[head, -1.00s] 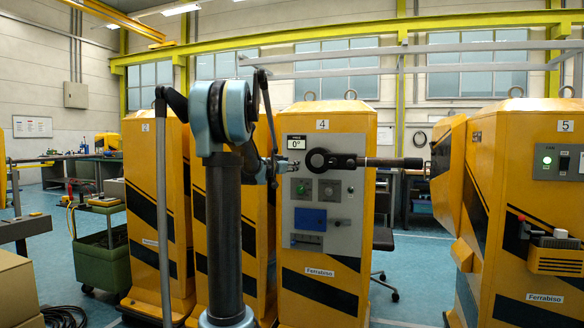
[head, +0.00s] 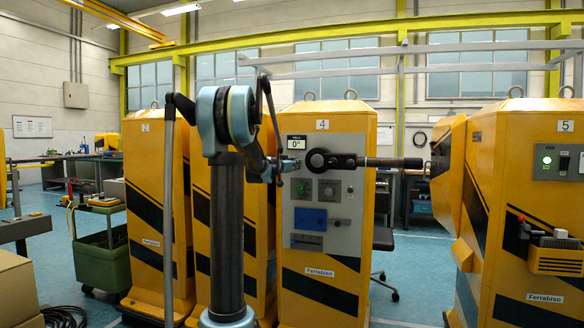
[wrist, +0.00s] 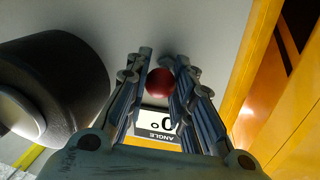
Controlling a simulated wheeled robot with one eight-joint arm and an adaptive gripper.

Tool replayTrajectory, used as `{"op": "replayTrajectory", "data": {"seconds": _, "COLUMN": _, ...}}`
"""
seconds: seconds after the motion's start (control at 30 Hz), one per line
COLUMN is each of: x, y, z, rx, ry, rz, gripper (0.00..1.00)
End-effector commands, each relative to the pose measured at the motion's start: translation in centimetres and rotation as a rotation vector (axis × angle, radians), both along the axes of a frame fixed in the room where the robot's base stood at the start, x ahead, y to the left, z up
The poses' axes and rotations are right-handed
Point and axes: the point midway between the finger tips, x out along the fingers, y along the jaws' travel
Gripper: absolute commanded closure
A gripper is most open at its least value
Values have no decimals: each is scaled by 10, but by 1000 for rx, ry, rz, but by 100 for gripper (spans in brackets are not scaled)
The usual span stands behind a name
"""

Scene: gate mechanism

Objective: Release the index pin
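A red round knob (wrist: 160,83), seemingly the index pin's head, shows in the wrist view on the grey panel beside the angle display (wrist: 159,124). My gripper (wrist: 165,70) has its fingers around the knob, with the pads appearing to touch both sides. In the head view my gripper (head: 281,166) is at the upper left of the grey panel (head: 342,240) on cabinet 4, and the knob is hidden there. The display (head: 297,142) reads 0°. A dark round hub (head: 318,160) with a horizontal bar (head: 390,163) is right of my gripper; the hub also shows large in the wrist view (wrist: 60,85).
The yellow cabinet 4 (head: 325,290) stands between other yellow cabinets (head: 150,230) and cabinet 5 (head: 525,200). The bar reaches toward the yellow gate housing (head: 448,165). A green cart (head: 105,262) stands at the left.

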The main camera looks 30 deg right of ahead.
Motion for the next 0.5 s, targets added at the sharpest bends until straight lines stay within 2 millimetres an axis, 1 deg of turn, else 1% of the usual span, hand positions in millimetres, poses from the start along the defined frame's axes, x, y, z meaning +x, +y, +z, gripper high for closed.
{"op": "replayTrajectory", "data": {"seconds": 0.17, "x": -2, "y": 4, "z": 0, "rx": 0, "ry": 0, "rz": 1, "gripper": 100}}
{"op": "replayTrajectory", "data": {"seconds": 0.4, "x": -17, "y": 21, "z": 0, "rx": 0, "ry": 0, "rz": 2, "gripper": 100}}
{"op": "replayTrajectory", "data": {"seconds": 0.5, "x": -19, "y": 23, "z": 0, "rx": 0, "ry": 0, "rz": 2, "gripper": 100}}
